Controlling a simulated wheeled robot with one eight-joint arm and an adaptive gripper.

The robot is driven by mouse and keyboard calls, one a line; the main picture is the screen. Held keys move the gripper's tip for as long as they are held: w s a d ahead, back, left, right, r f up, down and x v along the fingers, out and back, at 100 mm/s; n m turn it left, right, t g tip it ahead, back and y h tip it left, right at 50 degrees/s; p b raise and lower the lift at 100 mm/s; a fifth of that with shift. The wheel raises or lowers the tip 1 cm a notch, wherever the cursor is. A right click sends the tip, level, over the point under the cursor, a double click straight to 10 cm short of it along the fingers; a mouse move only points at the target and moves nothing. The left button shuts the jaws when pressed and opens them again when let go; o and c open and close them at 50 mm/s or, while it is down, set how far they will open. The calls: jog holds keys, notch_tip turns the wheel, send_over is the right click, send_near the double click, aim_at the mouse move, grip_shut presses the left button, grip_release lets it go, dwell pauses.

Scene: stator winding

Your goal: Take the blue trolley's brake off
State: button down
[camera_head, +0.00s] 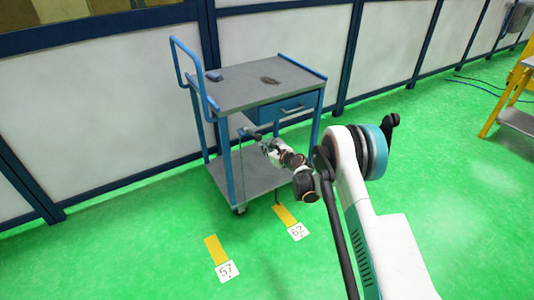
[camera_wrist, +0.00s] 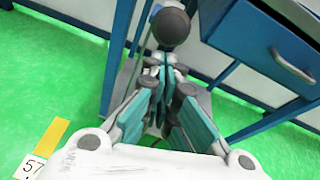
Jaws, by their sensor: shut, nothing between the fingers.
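The blue trolley (camera_head: 236,93) stands against the wall panels, with a grey top, a drawer, a lower shelf and a blue push handle. In the wrist view its drawer (camera_wrist: 275,45) is at the upper right. A dark round knob (camera_wrist: 170,27) on a thin rod, seemingly the brake lever, stands just beyond my fingertips. In the head view a dark lever end (camera_head: 249,132) shows below the drawer. My gripper (camera_head: 266,147) is at the trolley's open front side, below drawer height. In the wrist view my gripper (camera_wrist: 163,66) is shut and empty; I cannot tell whether it touches the knob.
Yellow floor marks with number cards 57 (camera_head: 227,270) and 62 (camera_head: 297,231) lie in front of the trolley. A yellow-legged table (camera_head: 515,118) stands at the far right. The green floor between is clear except for a blue cable by the wall.

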jog(key=shift+r, duration=0.15)
jog(key=shift+r+g+h+p, duration=0.3)
jog(key=shift+g+h+p, duration=0.1)
jog(key=shift+g+p, duration=0.1)
